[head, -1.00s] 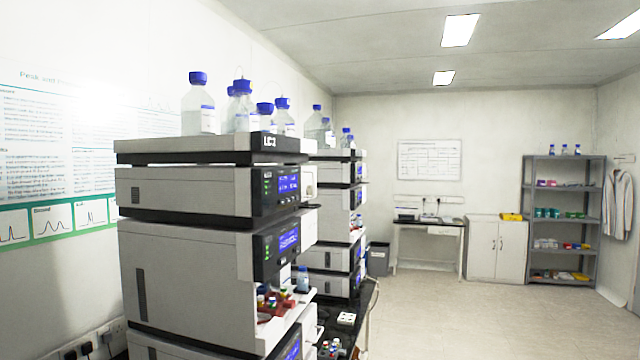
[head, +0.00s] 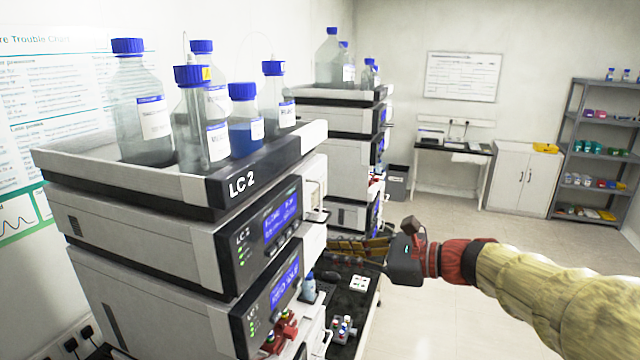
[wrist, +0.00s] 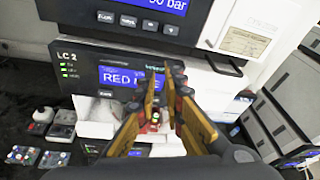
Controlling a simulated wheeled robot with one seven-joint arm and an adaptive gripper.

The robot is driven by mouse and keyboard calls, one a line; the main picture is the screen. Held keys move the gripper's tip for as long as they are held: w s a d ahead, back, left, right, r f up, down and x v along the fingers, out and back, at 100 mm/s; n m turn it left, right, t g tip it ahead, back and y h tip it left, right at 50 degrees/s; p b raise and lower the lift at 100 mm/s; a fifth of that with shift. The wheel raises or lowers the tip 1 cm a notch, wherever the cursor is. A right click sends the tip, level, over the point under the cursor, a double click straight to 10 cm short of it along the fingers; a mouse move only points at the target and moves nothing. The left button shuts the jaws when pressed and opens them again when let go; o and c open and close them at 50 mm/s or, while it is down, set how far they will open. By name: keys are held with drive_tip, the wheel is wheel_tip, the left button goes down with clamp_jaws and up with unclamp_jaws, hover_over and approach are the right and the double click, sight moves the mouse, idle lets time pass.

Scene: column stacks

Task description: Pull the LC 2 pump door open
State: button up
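The LC 2 stack stands close by at the left in the head view, its name on the top tray (head: 242,187). The pump module (head: 281,220) has a blue display, and a white door panel (head: 313,178) beside it. The door seems closed. It shows in the wrist view (wrist: 250,22) with a paper label and a dark handle bar (wrist: 224,66) at its lower edge. My gripper (head: 335,245) is right of the stack, lower than the handle. In the wrist view my gripper (wrist: 164,75) has its fingers apart, left of the handle, with nothing held between them.
Several blue-capped bottles (head: 190,110) stand on the stack's top tray. Below the pump is another module with a display (wrist: 122,78). A second stack (head: 340,120) stands behind. Vials and small items (head: 345,325) lie on the dark bench. The floor to the right is clear.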

sight(320, 210)
drive_tip(key=w+d+r+m+t+y+p, duration=0.2)
drive_tip(key=w+d+r+m+p, duration=0.15)
drive_tip(key=w+r, duration=0.35)
drive_tip(key=shift+m, duration=0.35)
drive_tip(key=x, duration=0.8)
drive_tip(key=shift+s+a, duration=0.15)
drive_tip(key=shift+a, duration=0.15)
clamp_jaws()
drive_tip(key=shift+d+p, duration=0.15)
drive_tip(key=shift+p, duration=0.2)
